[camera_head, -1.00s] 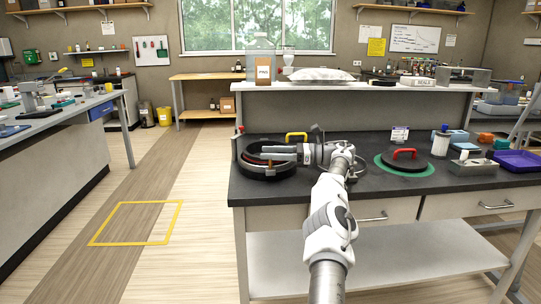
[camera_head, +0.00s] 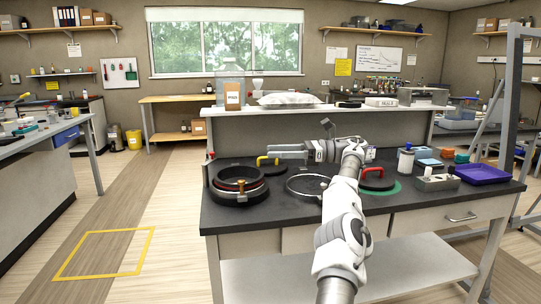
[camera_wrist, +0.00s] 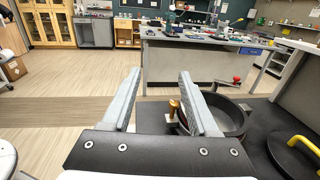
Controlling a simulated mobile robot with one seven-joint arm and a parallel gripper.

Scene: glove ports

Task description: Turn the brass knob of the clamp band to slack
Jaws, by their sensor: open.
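The brass knob (camera_head: 242,185) is a small upright piece at the front of the black round port (camera_head: 225,198) on the dark bench. In the wrist view the brass knob (camera_wrist: 173,106) stands on a pale block beside the port (camera_wrist: 235,118), seen between my fingers, partly against the right one. The clamp band appears to run around the port; its gap is too small to judge. My gripper (camera_head: 272,150) is in the air above the bench, right of and behind the port in the head view, pointing left. Its fingers (camera_wrist: 159,76) are apart and empty, not visibly touching the knob.
A silver hoop (camera_head: 308,186) lies right of the port. A yellow handle (camera_head: 267,161) is behind it and a red-handled lid (camera_head: 378,176) to the right. A red-topped post (camera_head: 211,156) rises at the port's left. Bottle (camera_head: 405,162) and purple tray (camera_head: 482,174) stand farther right.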

